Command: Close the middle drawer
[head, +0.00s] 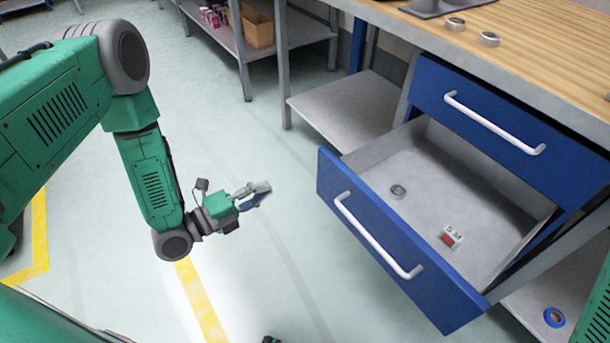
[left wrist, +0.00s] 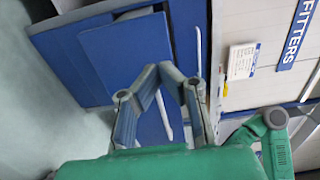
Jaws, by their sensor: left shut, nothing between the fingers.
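The open blue drawer (head: 385,240) sticks out of the workbench, below a shut blue drawer (head: 490,115). Its front has a white bar handle (head: 375,235). Inside lie a small grey ring and a small red-and-white item (head: 450,237). My left gripper (head: 265,188) is shut and empty, in the air left of the open drawer's front and apart from it. In the left wrist view, the gripper fingers (left wrist: 160,72) come together in front of blue panels (left wrist: 125,58) with white handles; which drawer each panel belongs to is unclear. My right gripper is not visible.
The wooden worktop (head: 540,35) holds tape rolls (head: 489,39). A grey shelf (head: 350,112) sits left of the drawers, and a blue tape roll (head: 554,317) lies on a lower shelf. A rack with boxes (head: 258,28) stands behind.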

